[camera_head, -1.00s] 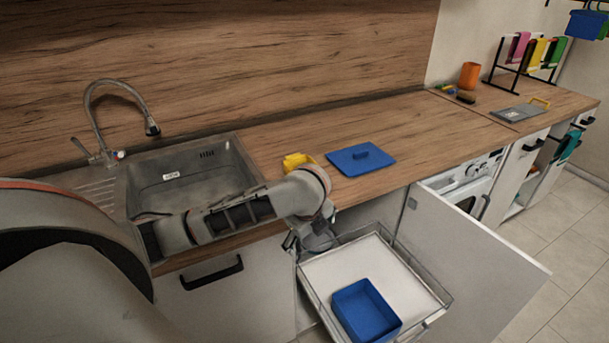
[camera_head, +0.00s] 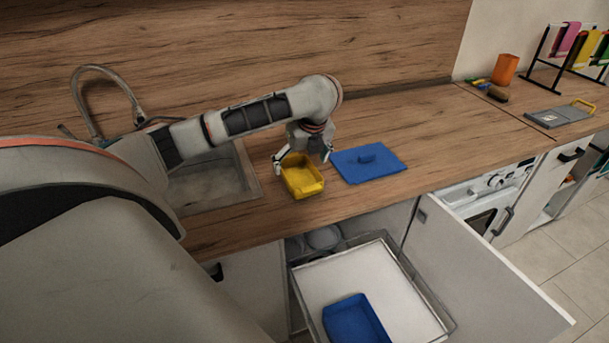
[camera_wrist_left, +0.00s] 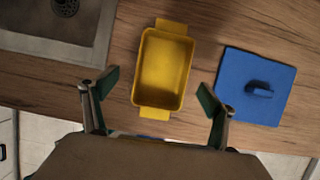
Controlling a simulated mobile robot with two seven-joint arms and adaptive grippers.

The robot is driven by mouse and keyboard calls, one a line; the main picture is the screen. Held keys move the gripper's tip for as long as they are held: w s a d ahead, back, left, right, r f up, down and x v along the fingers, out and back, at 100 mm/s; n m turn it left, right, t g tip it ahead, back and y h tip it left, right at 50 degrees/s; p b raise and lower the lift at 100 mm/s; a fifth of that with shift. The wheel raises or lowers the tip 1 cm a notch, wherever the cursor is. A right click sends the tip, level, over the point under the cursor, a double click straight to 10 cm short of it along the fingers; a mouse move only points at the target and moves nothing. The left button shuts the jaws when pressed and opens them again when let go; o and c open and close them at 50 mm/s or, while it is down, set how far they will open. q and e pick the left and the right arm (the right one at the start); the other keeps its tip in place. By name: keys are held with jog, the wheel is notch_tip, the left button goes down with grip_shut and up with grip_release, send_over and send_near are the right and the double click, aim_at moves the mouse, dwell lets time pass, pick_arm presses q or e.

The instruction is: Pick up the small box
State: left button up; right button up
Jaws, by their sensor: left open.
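A small yellow open box (camera_head: 304,180) with a tab at each end stands on the wooden counter, right of the sink. It looks empty in the left wrist view (camera_wrist_left: 163,72). My left gripper (camera_head: 302,159) is open over the back part of this box, pointing down. In the left wrist view its two fingers (camera_wrist_left: 157,88) are spread wider than the box, one on each side, with no visible contact. A blue open box (camera_head: 355,320) sits in the pulled-out drawer. My right gripper is not in view.
A blue lid (camera_head: 368,163) with a handle lies close to the right of the yellow box. The sink (camera_head: 212,180) is on the left. The drawer (camera_head: 335,272) and a cabinet door (camera_head: 480,265) stand open below the counter.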

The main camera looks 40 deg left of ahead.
aim_at(298, 178)
pick_arm(q)
jog(key=shift+s+a+f, duration=0.1)
jog(key=shift+s+f, duration=0.05)
jog(key=shift+f, duration=0.1)
jog(key=shift+a+f, duration=0.1)
jog(key=shift+f, duration=0.15)
jog(key=x, duration=0.3)
jog(key=shift+w+f, duration=0.3)
jog(key=shift+w, duration=0.15)
jog(key=shift+w+a+f, duration=0.1)
jog(key=shift+a+f, duration=0.1)
jog(key=shift+f, duration=0.25)
jog(key=c, duration=1.2)
